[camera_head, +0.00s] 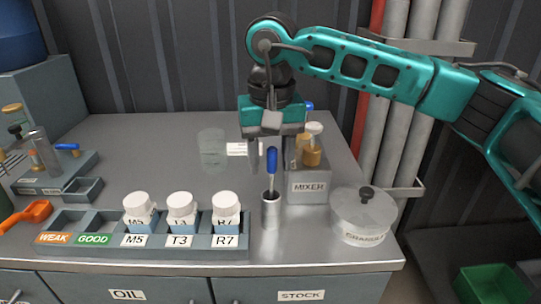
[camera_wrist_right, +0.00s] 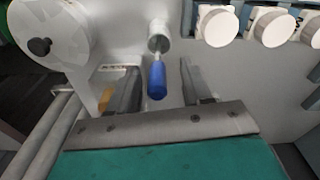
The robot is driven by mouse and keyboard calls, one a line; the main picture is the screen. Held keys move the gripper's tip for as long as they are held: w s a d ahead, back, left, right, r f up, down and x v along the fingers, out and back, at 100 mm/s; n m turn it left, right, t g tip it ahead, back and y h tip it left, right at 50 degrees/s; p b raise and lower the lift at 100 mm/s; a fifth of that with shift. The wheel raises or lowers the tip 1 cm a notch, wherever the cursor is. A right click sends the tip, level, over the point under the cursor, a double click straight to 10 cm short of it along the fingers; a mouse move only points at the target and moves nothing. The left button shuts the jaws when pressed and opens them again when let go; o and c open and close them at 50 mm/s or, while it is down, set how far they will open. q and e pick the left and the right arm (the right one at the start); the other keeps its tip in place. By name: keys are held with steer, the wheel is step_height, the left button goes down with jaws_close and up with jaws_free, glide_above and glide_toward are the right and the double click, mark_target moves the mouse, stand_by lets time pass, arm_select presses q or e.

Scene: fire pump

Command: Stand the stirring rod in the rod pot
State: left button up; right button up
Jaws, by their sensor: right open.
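The stirring rod (camera_head: 272,163) has a blue handle and a thin shaft. It stands nearly upright, with its lower end inside the silver cylindrical rod pot (camera_head: 271,212) on the bench. My right gripper (camera_head: 271,158) is open above the pot, pointing down, its fingers on either side of the blue handle. In the right wrist view the handle (camera_wrist_right: 157,80) shows between the two spread fingers (camera_wrist_right: 160,88), with a gap on each side, and the pot's mouth (camera_wrist_right: 159,38) lies beyond it. The rod's lower end is hidden in the pot. My left gripper is not in view.
A rack (camera_head: 186,254) with several white-capped jars stands left of the pot. The MIXER box (camera_head: 308,187) is close behind on the right, and a lidded round canister (camera_head: 363,212) is farther right. A clear beaker (camera_head: 212,150) stands behind. Bench space at back left is free.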

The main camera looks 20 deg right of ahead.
steer(key=r, duration=0.4)
steer(key=r+p, duration=0.1)
steer(key=r, duration=0.6)
steer(key=shift+s+r, duration=0.3)
steer(key=shift+s, duration=0.05)
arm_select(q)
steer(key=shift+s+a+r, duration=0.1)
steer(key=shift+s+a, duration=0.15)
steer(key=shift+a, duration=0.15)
arm_select(e)
steer(key=shift+r, duration=0.65)
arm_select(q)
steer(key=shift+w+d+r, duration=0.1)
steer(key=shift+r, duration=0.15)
